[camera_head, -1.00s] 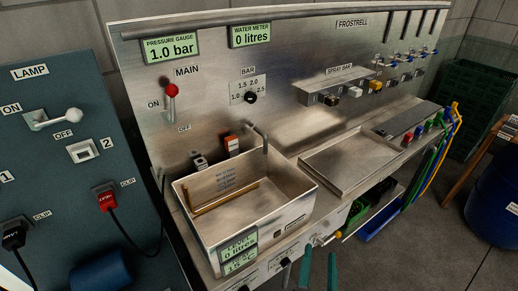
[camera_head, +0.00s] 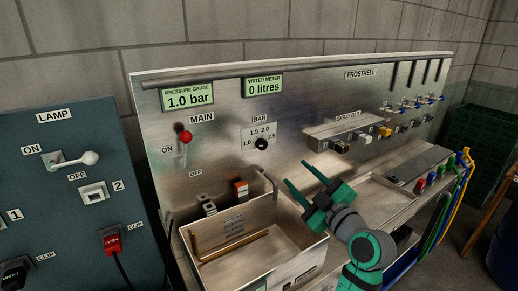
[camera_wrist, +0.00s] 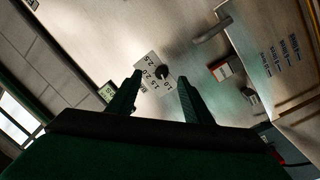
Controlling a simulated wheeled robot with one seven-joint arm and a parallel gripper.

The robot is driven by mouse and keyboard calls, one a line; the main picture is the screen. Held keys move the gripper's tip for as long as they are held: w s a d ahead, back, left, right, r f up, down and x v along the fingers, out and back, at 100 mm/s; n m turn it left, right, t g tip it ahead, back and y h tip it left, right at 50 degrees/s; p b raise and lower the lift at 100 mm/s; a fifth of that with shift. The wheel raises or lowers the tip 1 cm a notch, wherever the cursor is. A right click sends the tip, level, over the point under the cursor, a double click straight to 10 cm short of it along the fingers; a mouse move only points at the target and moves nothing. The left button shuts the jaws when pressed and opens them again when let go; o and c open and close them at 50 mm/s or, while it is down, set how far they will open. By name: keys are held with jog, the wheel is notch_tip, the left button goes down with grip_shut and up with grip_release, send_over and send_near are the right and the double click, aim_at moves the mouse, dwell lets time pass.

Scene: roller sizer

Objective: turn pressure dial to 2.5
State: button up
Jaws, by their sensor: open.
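The pressure dial (camera_head: 262,143) is a small black knob on the steel back panel, under the label BAR, with marks 1.0, 1.5, 2.0 and 2.5 around it. The pressure gauge (camera_head: 187,96) reads 1.0 bar. My gripper (camera_head: 302,190) is open and empty, below and to the right of the dial, apart from the panel. In the wrist view the dial (camera_wrist: 162,71) shows ahead, between and beyond the two open fingertips (camera_wrist: 160,82). Which mark the knob points to is too small to tell.
The MAIN lever (camera_head: 185,138) with a red ball is left of the dial. A steel sink (camera_head: 235,222) and its tap (camera_head: 270,183) stand below it. The spray bar (camera_head: 345,130) juts out to the right. The panel around the dial is clear.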

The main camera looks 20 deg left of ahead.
aim_at(263, 146)
jog(key=w+a+r+n, duration=0.1)
jog(key=w+a, duration=0.1)
jog(key=a, duration=0.2)
jog(key=w+a+r+n+g, duration=0.1)
jog(key=w+a+n, duration=0.1)
jog(key=w+a, duration=0.1)
jog(key=w+a+r+n+g+y, duration=0.1)
jog(key=w+a, duration=0.1)
jog(key=a, duration=0.3)
jog(key=shift+w+a+n, duration=0.3)
jog(key=shift+w, duration=0.05)
jog(key=c, duration=1.1)
